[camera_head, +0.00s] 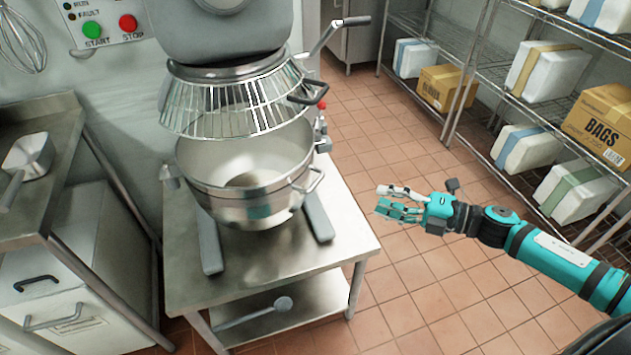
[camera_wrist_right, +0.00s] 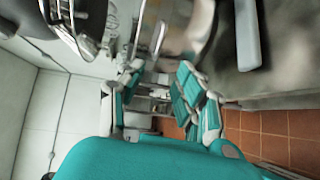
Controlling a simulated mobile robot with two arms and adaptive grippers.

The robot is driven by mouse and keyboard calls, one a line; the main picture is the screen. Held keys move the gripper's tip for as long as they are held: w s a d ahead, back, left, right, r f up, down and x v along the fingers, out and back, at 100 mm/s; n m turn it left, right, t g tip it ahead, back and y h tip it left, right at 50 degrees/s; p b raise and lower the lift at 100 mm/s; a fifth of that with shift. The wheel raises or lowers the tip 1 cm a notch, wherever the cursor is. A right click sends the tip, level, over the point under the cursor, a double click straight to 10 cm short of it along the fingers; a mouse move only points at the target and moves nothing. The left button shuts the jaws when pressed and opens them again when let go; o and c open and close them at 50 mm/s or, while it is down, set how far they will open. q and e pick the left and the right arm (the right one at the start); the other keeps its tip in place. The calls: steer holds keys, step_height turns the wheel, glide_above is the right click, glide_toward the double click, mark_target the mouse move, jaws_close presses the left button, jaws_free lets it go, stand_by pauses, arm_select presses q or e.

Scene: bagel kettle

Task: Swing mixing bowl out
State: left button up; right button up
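The steel mixing bowl (camera_head: 240,208) sits upright under the mixer head (camera_head: 220,30), on a steel stand (camera_head: 345,245). A handle (camera_head: 310,182) sticks out from the bowl's right side. The wire guard (camera_head: 240,108) is above the bowl rim and has a dark handle at its right. My right gripper (camera_head: 383,200) is to the right of the bowl, over the tiled floor and apart from the bowl and its handle. In the right wrist view its fingers (camera_wrist_right: 160,72) are spread with nothing between them. My left gripper is not in view.
A crank lever (camera_head: 330,32) rises beside the mixer at upper right. Wire shelves (camera_head: 480,65) with boxes stand along the right. A steel counter (camera_head: 60,170) with a scoop is at the left. Tiled floor (camera_head: 390,285) between stand and shelves is clear.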

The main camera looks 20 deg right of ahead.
mark_target(317, 180)
steer(key=p+x, duration=0.2)
steer(key=x, duration=1.4)
steer(key=shift+w+r, duration=0.1)
steer(key=shift+w, duration=0.1)
steer(key=shift+w+a, duration=0.2)
steer(key=shift+a, duration=0.1)
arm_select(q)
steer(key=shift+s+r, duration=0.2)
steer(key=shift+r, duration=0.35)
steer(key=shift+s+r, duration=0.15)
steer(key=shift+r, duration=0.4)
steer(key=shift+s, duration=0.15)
arm_select(e)
jaws_close()
